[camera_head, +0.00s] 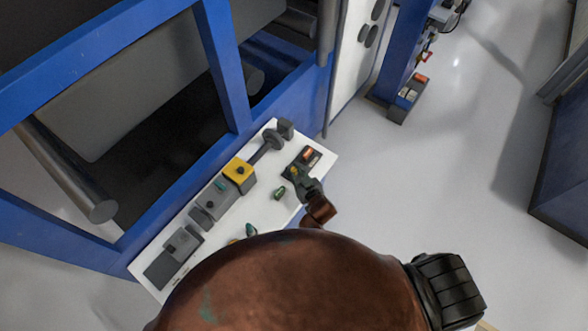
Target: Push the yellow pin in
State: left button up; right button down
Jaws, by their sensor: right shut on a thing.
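The yellow pin (294,170) shows as a small yellow spot at the tips of my right gripper (298,177). It is at the near left part of a small dark block (313,158) on the white panel. My right gripper is shut on the pin, and its fingers hide much of it. How deep the pin sits in the block is too small to tell.
The white panel (262,207) also bears a yellow box with a black knob (239,174), grey units (183,243), a dark lever (268,145) and small green pieces (279,193). A blue frame (222,65) borders it. Open floor (440,160) lies to the right.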

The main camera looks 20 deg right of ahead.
jog(key=c, duration=1.7)
grip_release()
jog(key=shift+s, duration=0.1)
jog(key=v, duration=1.2)
